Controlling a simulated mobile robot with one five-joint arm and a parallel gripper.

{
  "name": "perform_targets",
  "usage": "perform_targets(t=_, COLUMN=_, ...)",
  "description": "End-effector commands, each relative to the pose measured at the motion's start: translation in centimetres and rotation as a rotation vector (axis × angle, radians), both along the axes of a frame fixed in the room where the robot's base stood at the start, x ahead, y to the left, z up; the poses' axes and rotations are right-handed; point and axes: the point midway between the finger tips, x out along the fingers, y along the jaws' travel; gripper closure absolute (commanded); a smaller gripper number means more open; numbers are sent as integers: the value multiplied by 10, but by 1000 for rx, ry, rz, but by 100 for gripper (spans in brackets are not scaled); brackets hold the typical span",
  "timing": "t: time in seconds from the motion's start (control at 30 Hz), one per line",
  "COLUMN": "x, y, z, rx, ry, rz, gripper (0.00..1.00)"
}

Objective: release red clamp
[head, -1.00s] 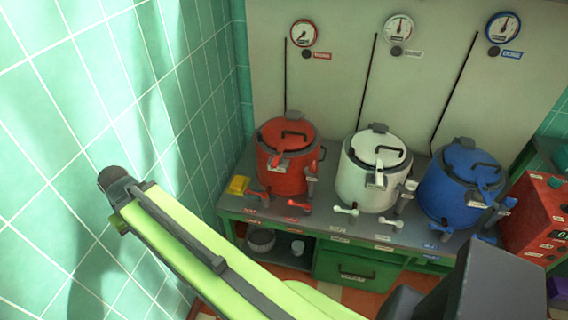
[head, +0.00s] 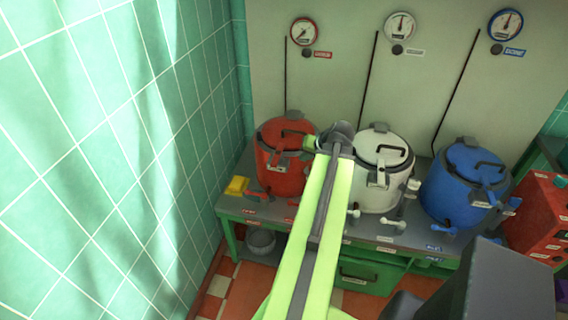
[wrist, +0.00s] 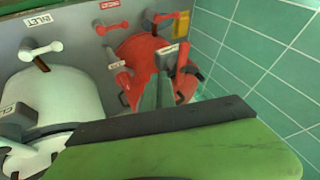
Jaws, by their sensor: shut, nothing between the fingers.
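The red kettle (head: 284,172) stands at the left of the bench, its right side partly hidden by my arm. My gripper (head: 312,143) is at the upper right side of the red kettle, shut and empty. In the wrist view the red kettle (wrist: 138,50) appears upside down, and my gripper (wrist: 158,93) shows as a narrow grey-green shape over it. A red lever (wrist: 123,79) at the kettle's left there, near a white label, looks like the red clamp. A grey labelled latch (wrist: 167,58) sits beyond my fingertips. I cannot tell whether my gripper touches anything.
The white kettle (head: 370,190) stands just right of my arm, and the blue kettle (head: 455,195) farther right. A yellow block (head: 237,186) lies left of the red kettle. A tiled wall (head: 110,150) closes the left. A red box (head: 540,220) stands at the right.

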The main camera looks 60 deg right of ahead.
Motion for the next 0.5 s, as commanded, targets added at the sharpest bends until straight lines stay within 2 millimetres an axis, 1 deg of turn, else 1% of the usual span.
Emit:
perform_targets(t=0.17, x=1, y=0, z=0, rx=0, ry=2, rz=1, gripper=100)
perform_targets(t=0.27, x=3, y=-1, z=-5, rx=1, ry=2, rz=1, gripper=100)
perform_targets(t=0.37, x=9, y=-4, z=-19, rx=2, ry=2, rz=2, gripper=100)
perform_targets(t=0.5, x=26, y=-11, z=-46, rx=0, ry=3, rz=3, gripper=100)
